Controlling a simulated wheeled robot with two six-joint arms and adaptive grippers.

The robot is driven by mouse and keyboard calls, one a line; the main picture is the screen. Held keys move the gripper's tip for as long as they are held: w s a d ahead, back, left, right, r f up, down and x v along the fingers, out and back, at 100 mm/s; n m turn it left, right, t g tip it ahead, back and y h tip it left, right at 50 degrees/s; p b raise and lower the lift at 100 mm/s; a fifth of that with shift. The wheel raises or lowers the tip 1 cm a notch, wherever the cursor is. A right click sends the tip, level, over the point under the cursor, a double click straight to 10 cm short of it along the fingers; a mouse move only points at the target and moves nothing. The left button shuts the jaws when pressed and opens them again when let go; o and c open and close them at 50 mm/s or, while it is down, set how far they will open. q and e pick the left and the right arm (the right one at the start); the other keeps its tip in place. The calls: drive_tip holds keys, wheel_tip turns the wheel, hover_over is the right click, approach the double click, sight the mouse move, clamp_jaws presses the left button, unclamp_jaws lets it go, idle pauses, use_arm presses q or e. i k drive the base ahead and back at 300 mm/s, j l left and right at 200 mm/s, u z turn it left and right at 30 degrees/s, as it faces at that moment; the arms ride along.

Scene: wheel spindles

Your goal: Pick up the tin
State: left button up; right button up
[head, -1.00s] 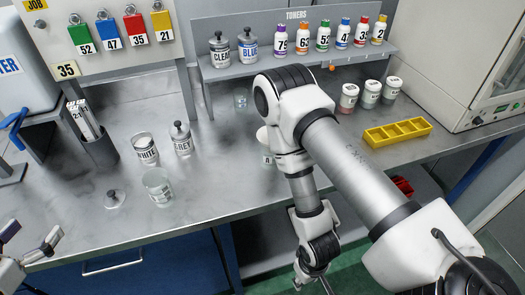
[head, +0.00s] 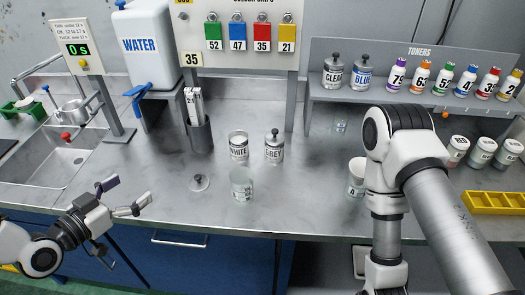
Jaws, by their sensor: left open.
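A tin labelled WHITE (head: 239,147) stands upright and open-topped on the metal counter. A tin labelled GREY (head: 274,148) stands to its right with a knobbed lid on. A loose knobbed lid (head: 199,183) lies on the counter in front and to the left. Tins labelled CLEAR (head: 333,74) and BLUE (head: 362,74) stand on the raised shelf. My left gripper (head: 127,196) is open and empty at the counter's front edge, left of the loose lid and apart from every tin. My right arm crosses the right side; its gripper is out of frame.
A translucent cup (head: 242,186) stands in front of the WHITE tin. A cup marked A (head: 357,178) is beside my right arm. A dark holder with strips (head: 200,134) stands behind. A water tank (head: 149,45) and a sink (head: 50,160) are at left. The counter's front left is clear.

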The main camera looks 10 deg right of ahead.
sight(239, 146)
drive_tip(key=i+l+z, duration=0.2)
drive_tip(key=z, duration=0.2)
drive_tip(key=i+l+z, duration=0.1)
drive_tip(key=i+z, duration=0.15)
drive_tip(key=z, duration=0.15)
